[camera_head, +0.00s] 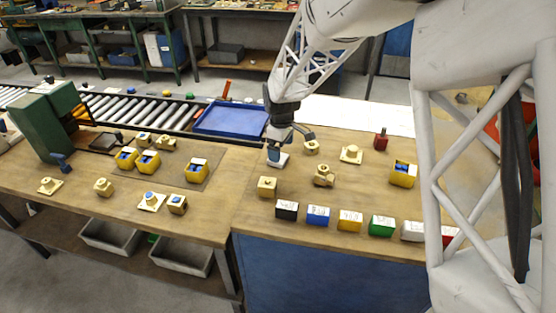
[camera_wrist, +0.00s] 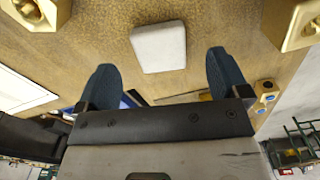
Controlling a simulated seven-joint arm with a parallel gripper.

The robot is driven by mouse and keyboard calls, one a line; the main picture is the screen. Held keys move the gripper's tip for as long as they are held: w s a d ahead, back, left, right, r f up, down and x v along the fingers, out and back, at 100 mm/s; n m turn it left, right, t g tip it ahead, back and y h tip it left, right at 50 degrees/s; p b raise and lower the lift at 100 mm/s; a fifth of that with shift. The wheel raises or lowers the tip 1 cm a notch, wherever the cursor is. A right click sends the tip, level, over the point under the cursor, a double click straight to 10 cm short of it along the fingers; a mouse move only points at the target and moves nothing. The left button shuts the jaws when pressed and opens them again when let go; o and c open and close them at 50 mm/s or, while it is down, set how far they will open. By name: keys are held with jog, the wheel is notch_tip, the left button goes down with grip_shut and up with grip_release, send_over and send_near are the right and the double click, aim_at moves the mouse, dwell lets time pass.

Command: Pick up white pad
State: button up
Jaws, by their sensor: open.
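The white pad (camera_wrist: 158,46) is a small flat block with rounded corners, lying on the wooden table. In the wrist view it sits just beyond and between the two blue fingertips, with a gap on both sides. In the head view the white pad (camera_head: 282,161) shows partly, below the fingers and partly hidden by one. My gripper (camera_head: 286,146) is open and empty, pointing down close above the pad. In the wrist view my gripper (camera_wrist: 164,72) shows its fingers spread wider than the pad.
Brass parts (camera_head: 324,175) stand nearby on the table, with one (camera_head: 267,187) just in front of the pad. A row of coloured blocks (camera_head: 349,220) lines the front edge. A blue tray (camera_head: 205,131) rests on the roller conveyor behind left. A red piece (camera_head: 381,141) stands at right.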

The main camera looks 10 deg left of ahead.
jog(key=shift+f, duration=2.1)
jog(key=shift+c, duration=0.2)
jog(key=c, duration=1)
